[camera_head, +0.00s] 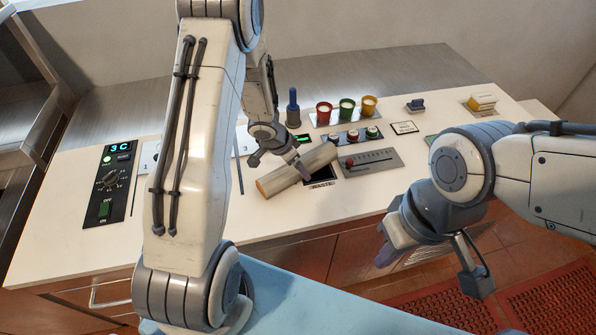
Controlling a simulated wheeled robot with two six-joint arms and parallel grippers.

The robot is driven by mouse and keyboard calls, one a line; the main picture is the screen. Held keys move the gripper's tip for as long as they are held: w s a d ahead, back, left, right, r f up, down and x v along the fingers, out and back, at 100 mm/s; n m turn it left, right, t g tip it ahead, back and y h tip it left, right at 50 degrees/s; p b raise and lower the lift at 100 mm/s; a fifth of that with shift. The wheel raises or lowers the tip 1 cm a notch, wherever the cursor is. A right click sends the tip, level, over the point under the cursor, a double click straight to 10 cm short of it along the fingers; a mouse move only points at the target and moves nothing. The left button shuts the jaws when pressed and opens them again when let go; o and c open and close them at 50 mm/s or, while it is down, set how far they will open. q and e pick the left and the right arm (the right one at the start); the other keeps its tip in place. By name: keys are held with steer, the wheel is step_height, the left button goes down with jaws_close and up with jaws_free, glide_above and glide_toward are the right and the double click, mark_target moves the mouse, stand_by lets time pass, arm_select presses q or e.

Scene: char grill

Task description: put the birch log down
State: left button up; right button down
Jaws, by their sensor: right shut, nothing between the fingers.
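The birch log (318,158) is a pale cylinder with a tan cut end at its lower left. It lies slantwise at or just above the white counter, over a dark labelled pad (320,177). My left gripper (300,168) reaches down onto the log's middle, with one finger across its near side. The other finger is hidden, so its grip on the log is unclear. My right gripper (386,254) is shut and empty, in front of the counter's edge, well away from the log.
The white counter (60,225) holds a control panel (113,180) at left, a slider panel (370,162) right of the log, and red, green and yellow cups (347,109) behind. A blue bottle (292,106) stands behind the log. Bare counter lies in front of it.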

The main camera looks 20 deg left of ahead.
arm_select(q)
steer(key=shift+w+f, duration=0.15)
steer(key=shift+f, duration=0.15)
jaws_close()
steer(key=shift+r, duration=0.1)
